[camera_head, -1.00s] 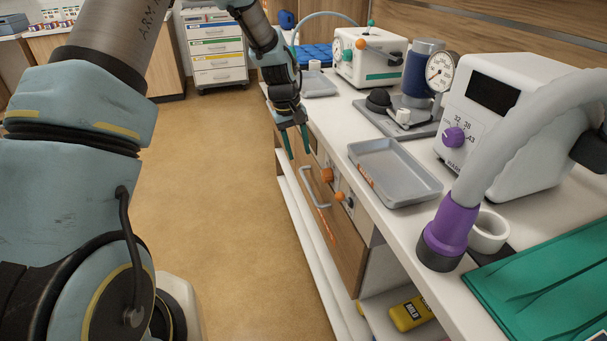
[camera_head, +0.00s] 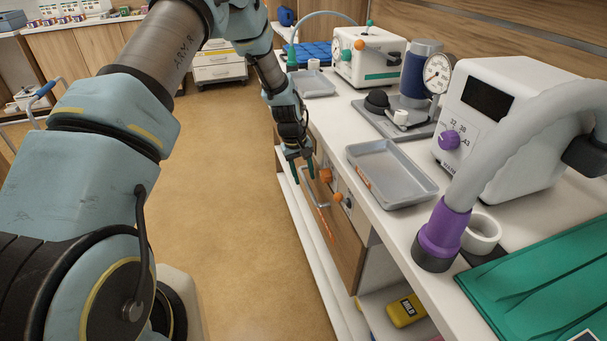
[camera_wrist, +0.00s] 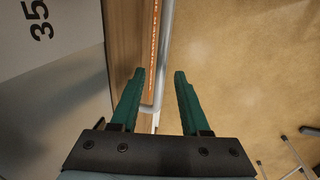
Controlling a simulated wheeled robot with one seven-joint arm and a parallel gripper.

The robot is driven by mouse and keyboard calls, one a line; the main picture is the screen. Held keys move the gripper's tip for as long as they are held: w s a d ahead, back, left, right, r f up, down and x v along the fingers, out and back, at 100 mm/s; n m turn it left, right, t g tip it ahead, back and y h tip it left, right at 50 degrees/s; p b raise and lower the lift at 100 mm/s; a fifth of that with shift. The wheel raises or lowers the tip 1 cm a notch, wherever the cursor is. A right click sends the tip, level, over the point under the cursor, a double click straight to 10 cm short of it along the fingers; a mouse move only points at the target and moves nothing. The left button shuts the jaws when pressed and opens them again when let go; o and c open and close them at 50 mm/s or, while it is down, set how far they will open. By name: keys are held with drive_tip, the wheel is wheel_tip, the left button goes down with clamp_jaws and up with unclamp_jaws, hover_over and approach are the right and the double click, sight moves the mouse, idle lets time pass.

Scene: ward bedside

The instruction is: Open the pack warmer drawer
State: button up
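The pack warmer drawer has a wooden front (camera_head: 343,236) under the counter, and it looks closed. Its grey bar handle (camera_head: 317,190) stands out from the front. My gripper (camera_head: 303,172) is at the far end of this handle, pointing down. In the wrist view the gripper (camera_wrist: 160,75) is open, with its two green fingers apart. The handle bar (camera_wrist: 163,60) shows between the fingers, nearer the left one. Orange lettering (camera_wrist: 152,45) runs along the drawer's edge beside it. I cannot tell whether a finger touches the bar.
Orange knobs (camera_head: 326,175) sit on the panel close beside the handle. Above, the counter holds a grey tray (camera_head: 392,203), a white warmer unit with a purple dial (camera_head: 510,125) and a thick hose (camera_head: 500,150). A yellow pack (camera_head: 407,310) lies on the shelf below. The floor (camera_head: 220,220) to the left is clear.

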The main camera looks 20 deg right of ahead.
clamp_jaws()
idle(1.2)
